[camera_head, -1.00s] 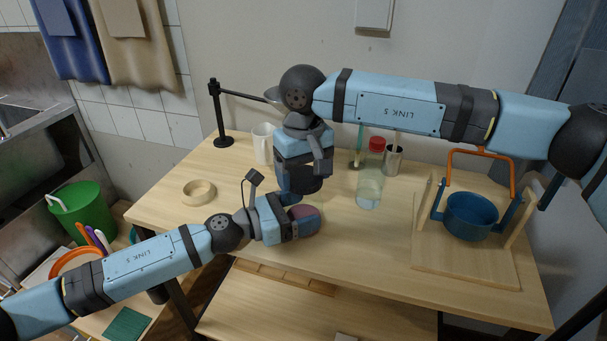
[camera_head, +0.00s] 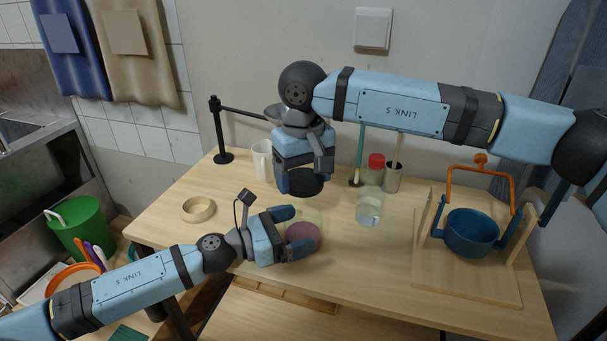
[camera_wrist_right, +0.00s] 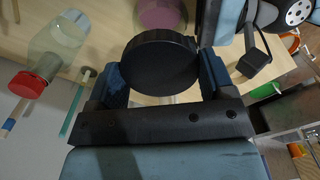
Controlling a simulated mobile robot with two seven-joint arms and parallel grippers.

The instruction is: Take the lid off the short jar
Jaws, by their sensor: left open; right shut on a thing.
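The short jar (camera_head: 304,235), clear with mauve contents, stands open on the table in the head view; its mauve contents (camera_wrist_right: 160,14) also show at the top of the right wrist view. My left gripper (camera_head: 300,231) is open, with a finger on either side of the jar; whether they touch it I cannot tell. My right gripper (camera_head: 302,186) is shut on the round black lid (camera_head: 307,182) and holds it above and apart from the jar. The lid (camera_wrist_right: 160,64) sits between both fingers in the right wrist view.
A clear bottle with a red cap (camera_head: 370,207) stands right of the jar, near a metal cup (camera_head: 393,178). A white mug (camera_head: 262,160) is behind, a wooden ring (camera_head: 198,209) at left.

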